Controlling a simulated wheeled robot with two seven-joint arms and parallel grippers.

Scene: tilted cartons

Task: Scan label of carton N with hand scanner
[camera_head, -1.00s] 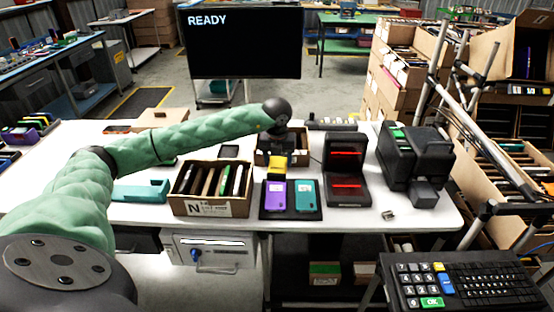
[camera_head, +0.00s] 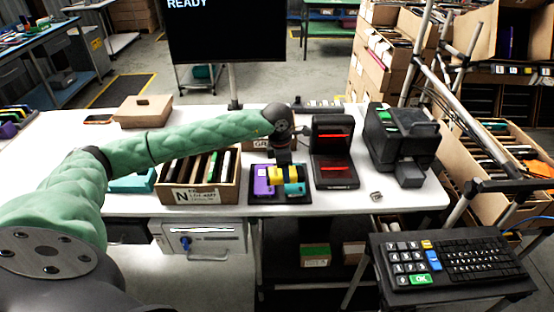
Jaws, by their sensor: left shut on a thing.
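Carton N (camera_head: 231,190) is an open brown box of upright books or cases on the white table, with its "N" label (camera_head: 203,196) on the front facing me. My left gripper (camera_head: 284,162) is right of carton N, over a dark pad. It appears shut on a yellow-and-black object that looks like the hand scanner (camera_head: 285,175); its fingertips are hard to make out. The scanner partly covers a purple device (camera_head: 263,180) and a teal device (camera_head: 294,187) on the pad. Whether it touches them I cannot tell. My right gripper is not in view.
A black stand with red lights (camera_head: 334,150) and a black printer-like machine (camera_head: 402,138) stand to the right. Another carton (camera_head: 261,141) is partly hidden behind my arm. A keypad (camera_head: 440,262) is at front right. A monitor (camera_head: 220,35) reads READY.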

